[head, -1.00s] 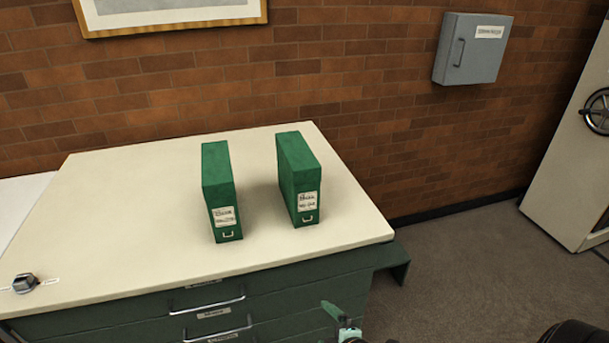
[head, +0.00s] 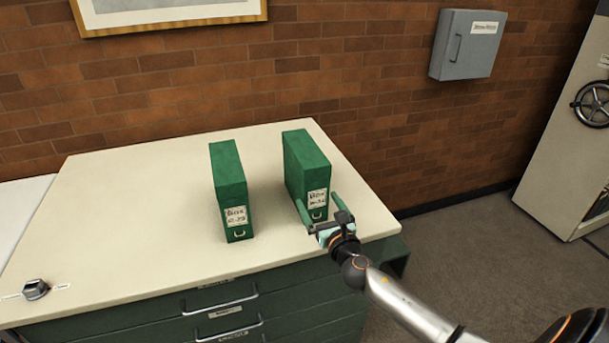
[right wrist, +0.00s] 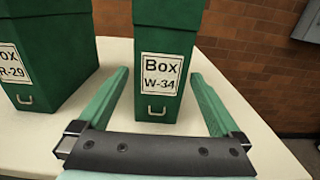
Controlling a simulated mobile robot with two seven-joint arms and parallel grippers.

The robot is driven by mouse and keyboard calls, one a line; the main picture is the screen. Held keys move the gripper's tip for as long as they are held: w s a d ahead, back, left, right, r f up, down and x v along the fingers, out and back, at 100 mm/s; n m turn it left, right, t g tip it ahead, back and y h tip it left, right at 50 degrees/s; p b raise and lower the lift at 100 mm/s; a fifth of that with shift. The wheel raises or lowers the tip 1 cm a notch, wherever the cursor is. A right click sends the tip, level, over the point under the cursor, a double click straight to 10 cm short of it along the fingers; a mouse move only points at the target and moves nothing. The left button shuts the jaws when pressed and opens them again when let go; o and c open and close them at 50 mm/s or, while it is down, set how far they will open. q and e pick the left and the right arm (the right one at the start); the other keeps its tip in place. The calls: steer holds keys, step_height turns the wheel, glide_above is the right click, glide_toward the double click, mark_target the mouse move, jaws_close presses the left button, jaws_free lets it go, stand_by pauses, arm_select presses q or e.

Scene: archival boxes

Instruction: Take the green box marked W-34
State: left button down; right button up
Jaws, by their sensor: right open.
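The green box marked W-34 (head: 306,170) stands upright on the cream cabinet top, its label and small pull facing me. In the right wrist view the W-34 box (right wrist: 165,45) is centred ahead, its label readable. My right gripper (head: 319,206) is open, its two green fingers at either side of the box's lower front. My left gripper is not in view.
A second green box (head: 230,185), marked R-29 in the right wrist view (right wrist: 45,50), stands to the left with a gap between. The cabinet top (head: 130,200) is otherwise mostly clear, with a small metal object (head: 36,289) at its left front. A brick wall is behind.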

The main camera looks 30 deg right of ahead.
steer(key=shift+r+x, duration=0.2)
steer(key=shift+x, duration=3.3)
steer(key=shift+c, duration=0.4)
jaws_close()
steer(key=shift+r, duration=0.15)
